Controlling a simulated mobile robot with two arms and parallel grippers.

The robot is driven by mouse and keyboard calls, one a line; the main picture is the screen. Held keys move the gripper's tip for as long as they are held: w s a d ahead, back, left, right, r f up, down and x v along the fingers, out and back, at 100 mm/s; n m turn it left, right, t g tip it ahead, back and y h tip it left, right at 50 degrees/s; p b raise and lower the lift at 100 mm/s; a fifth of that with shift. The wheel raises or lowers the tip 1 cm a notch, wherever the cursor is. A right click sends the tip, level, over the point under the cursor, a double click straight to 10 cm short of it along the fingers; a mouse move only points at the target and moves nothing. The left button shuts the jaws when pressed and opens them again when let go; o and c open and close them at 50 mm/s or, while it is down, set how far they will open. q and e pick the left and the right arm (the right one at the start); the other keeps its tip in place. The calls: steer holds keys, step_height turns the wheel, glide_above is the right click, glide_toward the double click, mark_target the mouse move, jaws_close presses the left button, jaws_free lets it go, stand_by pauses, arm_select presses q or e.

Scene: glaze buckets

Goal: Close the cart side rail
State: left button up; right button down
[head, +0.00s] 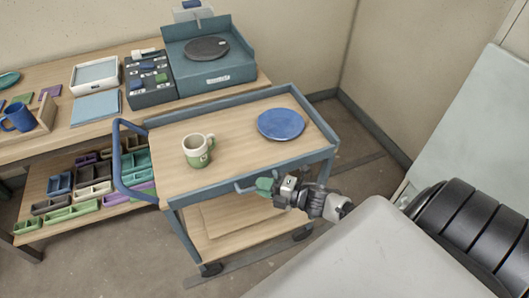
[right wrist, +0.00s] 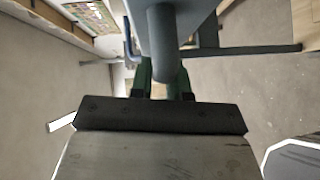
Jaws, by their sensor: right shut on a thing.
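The cart (head: 160,172) has a wooden top and a blue-grey frame. A blue-grey strip, apparently the side rail (head: 290,168), runs along the near long side, level with the top's edge. A small bar handle (head: 243,189) juts from it. My right gripper (head: 266,185), with green fingers, is shut on this handle. In the right wrist view the grey handle bar (right wrist: 163,45) lies between the fingers of the right gripper (right wrist: 160,80). The fingers partly hide the handle's right end. My left gripper is not in view.
A green and white mug (head: 197,152) and a blue plate (head: 281,124) stand on the cart top. A blue push handle (head: 122,165) is at the cart's left end. A workbench (head: 60,132) with trays and a turntable (head: 206,48) stands behind. Floor is clear in front.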

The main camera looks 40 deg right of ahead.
steer(key=shift+w+r+p, duration=0.1)
steer(key=shift+p, duration=0.2)
stand_by(0.4)
steer(key=c, duration=1.1)
jaws_free()
steer(key=shift+d, duration=0.1)
steer(key=v, duration=1)
steer(key=shift+s+r+b, duration=0.3)
steer(key=shift+b, duration=0.1)
steer(key=shift+d+f, duration=0.1)
steer(key=shift+d, duration=0.05)
